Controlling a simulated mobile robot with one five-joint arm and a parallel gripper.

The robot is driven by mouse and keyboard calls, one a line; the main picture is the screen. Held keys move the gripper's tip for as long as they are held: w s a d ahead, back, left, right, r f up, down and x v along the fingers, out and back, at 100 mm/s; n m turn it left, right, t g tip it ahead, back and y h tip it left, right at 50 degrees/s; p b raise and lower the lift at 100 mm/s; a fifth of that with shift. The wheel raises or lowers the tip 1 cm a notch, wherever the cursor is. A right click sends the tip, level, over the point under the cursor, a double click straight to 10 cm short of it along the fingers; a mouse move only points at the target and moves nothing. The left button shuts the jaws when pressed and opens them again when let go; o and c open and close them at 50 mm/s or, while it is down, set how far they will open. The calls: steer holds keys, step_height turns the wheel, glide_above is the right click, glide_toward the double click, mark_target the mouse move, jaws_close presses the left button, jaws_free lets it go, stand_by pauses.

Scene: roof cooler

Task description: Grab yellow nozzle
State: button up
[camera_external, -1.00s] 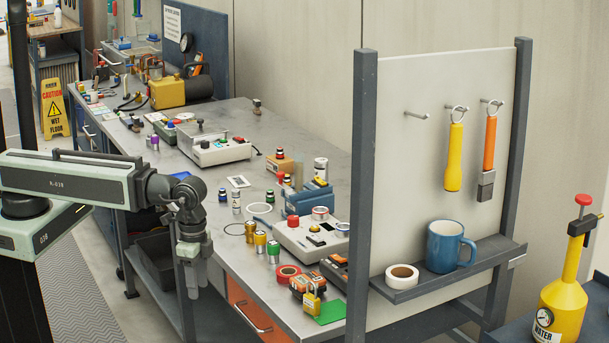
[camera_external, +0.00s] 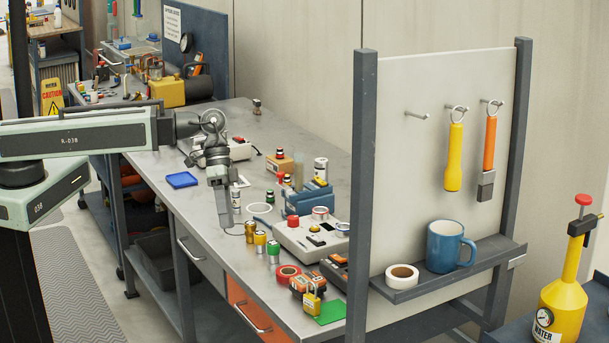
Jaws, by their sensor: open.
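Several small capped cylinders stand near the table's front edge. The one with the yellow cap (camera_external: 260,240) looks like the yellow nozzle. The gap between the fingers is hard to see from this side.
A grey box device (camera_external: 297,237) and a blue device (camera_external: 307,198) stand right of the row. Red tape (camera_external: 288,273) and a yellow padlock (camera_external: 311,302) lie in front. A blue tray (camera_external: 183,180) lies on clear tabletop to the left. An upright panel (camera_external: 440,130) stands at right.

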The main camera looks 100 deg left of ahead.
steer(key=a+r+t, duration=0.1)
steer(key=a+r, duration=0.1)
steer(key=a, duration=0.2)
steer(key=t+y+b, duration=0.5)
steer(key=t+b, duration=0.3)
steer(key=b, duration=0.6)
glide_toward(287, 175)
steer(key=w+d, duration=0.1)
steer(key=d, duration=0.1)
steer(key=w+d+f, duration=0.1)
steer(key=w+d, duration=0.2)
steer(key=shift+w+d+f, duration=0.1)
steer(key=shift+d+f, duration=0.2)
steer(key=shift+f, duration=0.05)
steer(key=a, duration=0.1)
steer(key=s+a+y, duration=0.1)
steer(key=a, duration=0.1)
steer(key=s+a+y+b, duration=0.1)
steer(key=a, duration=0.1)
steer(key=shift+s, duration=0.1)
steer(key=shift+a+r, duration=0.1)
steer(key=shift+a, duration=0.05)
steer(key=shift+b+x, duration=0.55)
steer(key=shift+x, duration=0.85)
steer(key=b+x, duration=0.2)
steer(key=x, duration=0.3)
steer(key=shift+d+f+b, duration=0.2)
steer(key=shift+d+b, duration=0.05)
steer(key=shift+b, duration=0.15)
steer(key=shift+r, duration=0.15)
